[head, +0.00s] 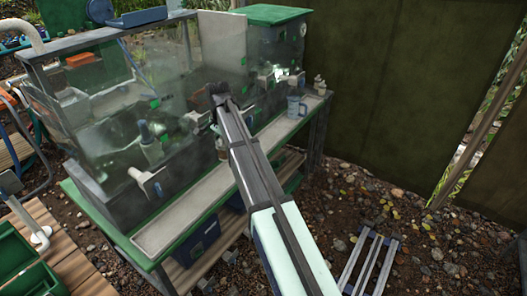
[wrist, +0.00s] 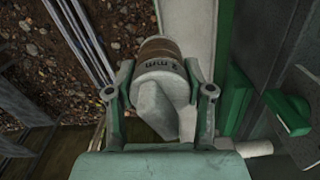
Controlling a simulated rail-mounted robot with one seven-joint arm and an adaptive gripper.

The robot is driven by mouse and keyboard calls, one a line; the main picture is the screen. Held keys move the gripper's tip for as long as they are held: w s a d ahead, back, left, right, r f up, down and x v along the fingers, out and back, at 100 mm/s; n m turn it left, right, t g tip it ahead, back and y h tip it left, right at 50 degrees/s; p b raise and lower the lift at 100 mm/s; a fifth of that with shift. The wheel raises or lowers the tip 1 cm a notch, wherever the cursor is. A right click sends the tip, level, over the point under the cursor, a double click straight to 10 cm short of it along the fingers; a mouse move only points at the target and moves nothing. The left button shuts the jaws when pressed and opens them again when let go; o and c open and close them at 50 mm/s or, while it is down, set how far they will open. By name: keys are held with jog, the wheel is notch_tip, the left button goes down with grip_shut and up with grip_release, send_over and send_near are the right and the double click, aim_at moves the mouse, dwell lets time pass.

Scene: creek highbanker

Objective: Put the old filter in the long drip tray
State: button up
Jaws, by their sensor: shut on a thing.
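My gripper (wrist: 160,95) is shut on the old filter (wrist: 162,58), a short cylinder with a brown far end and a pale band marked "2 mm", in the wrist view. The filter sits between the two fingers, above the ground and beside the tray's edge in that picture. The long drip tray (head: 185,217) is a narrow pale trough along the front of the green bench in the head view. It also shows as a pale strip in the wrist view (wrist: 189,20). In the head view my arm crosses the tray's middle and hides most of my gripper.
Clear-walled tanks with taps (head: 148,182) stand behind the tray. A blue-grey mug (head: 296,106) and a small figure-like object (head: 320,85) stand toward the bench's far right end. A slatted metal frame (head: 370,262) lies on the gravel. Green bins (head: 25,265) are at lower left.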

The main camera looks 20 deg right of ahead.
jog(key=w+r+m, duration=0.2)
jog(key=w+m, duration=0.4)
jog(key=m, duration=0.2)
notch_tip(320, 180, down, 20)
jog(key=p, duration=0.3)
jog(key=shift+w+a+p, duration=0.1)
jog(key=shift+a+p, duration=0.05)
jog(key=shift+p, duration=0.2)
jog(key=shift+f, duration=0.15)
jog(key=o, duration=1.2)
notch_tip(320, 180, up, 12)
jog(key=b, duration=0.3)
jog(key=shift+r, duration=0.25)
